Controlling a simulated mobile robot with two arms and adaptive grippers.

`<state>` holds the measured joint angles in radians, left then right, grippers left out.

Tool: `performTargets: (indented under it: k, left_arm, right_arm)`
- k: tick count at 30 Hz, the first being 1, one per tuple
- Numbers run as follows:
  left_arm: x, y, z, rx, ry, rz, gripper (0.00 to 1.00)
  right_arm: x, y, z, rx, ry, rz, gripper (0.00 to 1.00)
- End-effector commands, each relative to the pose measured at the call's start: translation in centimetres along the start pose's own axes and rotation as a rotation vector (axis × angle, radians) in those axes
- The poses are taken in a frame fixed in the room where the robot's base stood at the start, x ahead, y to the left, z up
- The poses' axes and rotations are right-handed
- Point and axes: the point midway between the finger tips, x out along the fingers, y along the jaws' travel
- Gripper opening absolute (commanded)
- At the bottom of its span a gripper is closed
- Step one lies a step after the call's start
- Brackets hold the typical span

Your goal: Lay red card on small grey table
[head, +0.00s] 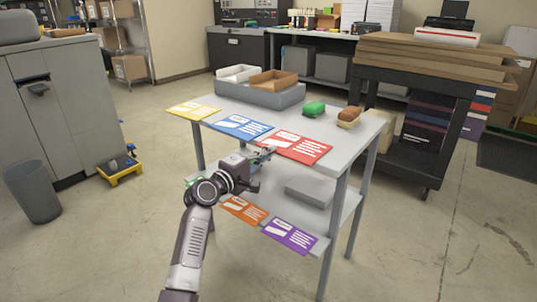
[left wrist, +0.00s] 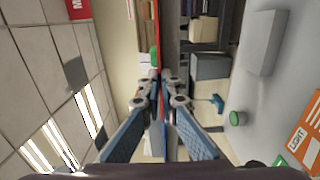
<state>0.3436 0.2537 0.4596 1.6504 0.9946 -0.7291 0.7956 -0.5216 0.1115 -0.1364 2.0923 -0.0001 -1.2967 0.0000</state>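The red card (head: 296,147) lies flat along the front edge of a two-level grey table (head: 352,166), at the right front. I cannot tell whether this is the small grey table of the task. My left gripper (head: 264,154) is at the card's front left edge. In the left wrist view the red card (left wrist: 156,35) shows edge-on as a thin strip running between the fingertips of the left gripper (left wrist: 160,80). The fingers are nearly together and look shut on it. My right gripper is out of view.
A blue card (head: 238,126) and a yellow card (head: 193,109) lie left of the red one. A green block (head: 314,109) and a brown-yellow block (head: 348,117) stand behind it. The lower shelf holds an orange card (head: 242,210) and a purple card (head: 289,237). Floor right of the table is open.

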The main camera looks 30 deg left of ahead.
Motion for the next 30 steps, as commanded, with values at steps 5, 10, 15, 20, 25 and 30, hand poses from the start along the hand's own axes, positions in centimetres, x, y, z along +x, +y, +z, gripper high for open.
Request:
performTargets:
  k: [5, 10, 15, 20, 25, 30]
  left_arm:
    - [0.0, 0.0, 0.0, 0.0, 0.0, 0.001, 0.0]
    - [0.0, -0.1, 0.0, 0.0, 0.0, 0.0, 0.07]
    - [0.0, -0.1, 0.0, 0.001, 0.0, 0.0, 0.22]
    - [0.0, -0.1, 0.0, 0.001, 0.0, 0.0, 0.22]
    - [0.0, 0.2, 0.0, 0.001, 0.0, 0.001, 0.22]
    - [-2.7, 0.1, 0.0, 0.004, 0.002, -0.002, 0.22]
  right_arm:
    - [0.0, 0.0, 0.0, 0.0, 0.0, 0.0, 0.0]
    - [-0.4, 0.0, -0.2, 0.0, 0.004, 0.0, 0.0]
    - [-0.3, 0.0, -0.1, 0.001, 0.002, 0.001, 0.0]
    - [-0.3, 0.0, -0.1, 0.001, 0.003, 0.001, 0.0]
    - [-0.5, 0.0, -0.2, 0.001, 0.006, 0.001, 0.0]
    - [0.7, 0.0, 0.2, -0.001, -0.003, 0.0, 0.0]
